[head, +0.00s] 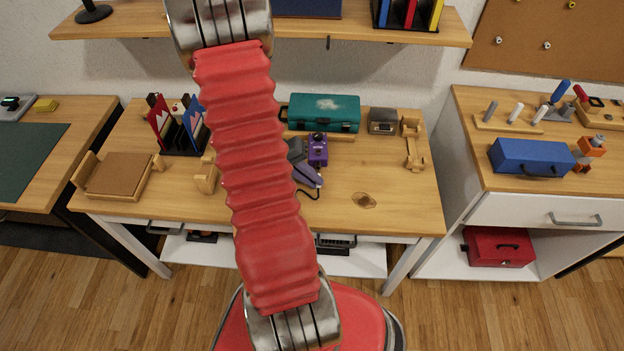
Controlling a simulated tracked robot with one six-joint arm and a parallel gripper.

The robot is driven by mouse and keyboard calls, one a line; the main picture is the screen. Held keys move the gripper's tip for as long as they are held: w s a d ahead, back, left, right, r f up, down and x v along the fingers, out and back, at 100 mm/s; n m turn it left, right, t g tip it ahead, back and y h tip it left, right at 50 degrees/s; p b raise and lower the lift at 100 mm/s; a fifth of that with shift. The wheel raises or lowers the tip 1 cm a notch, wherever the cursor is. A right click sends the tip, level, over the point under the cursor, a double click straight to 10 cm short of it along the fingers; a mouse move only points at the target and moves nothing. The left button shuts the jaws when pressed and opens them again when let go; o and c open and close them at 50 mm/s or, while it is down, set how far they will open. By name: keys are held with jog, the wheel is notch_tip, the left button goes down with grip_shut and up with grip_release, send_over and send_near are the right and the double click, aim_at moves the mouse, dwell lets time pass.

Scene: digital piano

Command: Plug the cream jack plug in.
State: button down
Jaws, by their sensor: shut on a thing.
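My red ribbed arm (250,150) fills the middle of the head view and covers part of the workbench (390,200). My gripper cannot be made out; the arm hides the area behind it. I do not see the cream jack plug or a digital piano. A purple box (317,150) with a dark knob stands on the bench just right of the arm. Beside it is a dark grey and purple device (306,174), partly hidden by the arm. A black cable curves below this device; its ends are unclear.
A teal case (324,112), a grey box (382,121) and a wooden stand (413,143) line the bench's back right. A wooden tray (119,175) and a rack with red and blue items (177,128) are on the left. The bench's front right is clear.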

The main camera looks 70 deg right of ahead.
jog(key=shift+w+d, duration=0.15)
jog(key=shift+d, duration=0.45)
jog(key=shift+w+d, duration=0.15)
jog(key=shift+d, duration=0.4)
dwell(0.5)
jog(key=c, duration=1.7)
grip_release()
jog(key=shift+c, duration=0.2)
jog(key=shift+w+r, duration=0.1)
jog(key=shift+w, duration=0.05)
jog(key=shift+v, duration=2.35)
jog(key=shift+w+r, duration=0.1)
jog(key=v, duration=1.3)
jog(key=shift+w+r, duration=0.15)
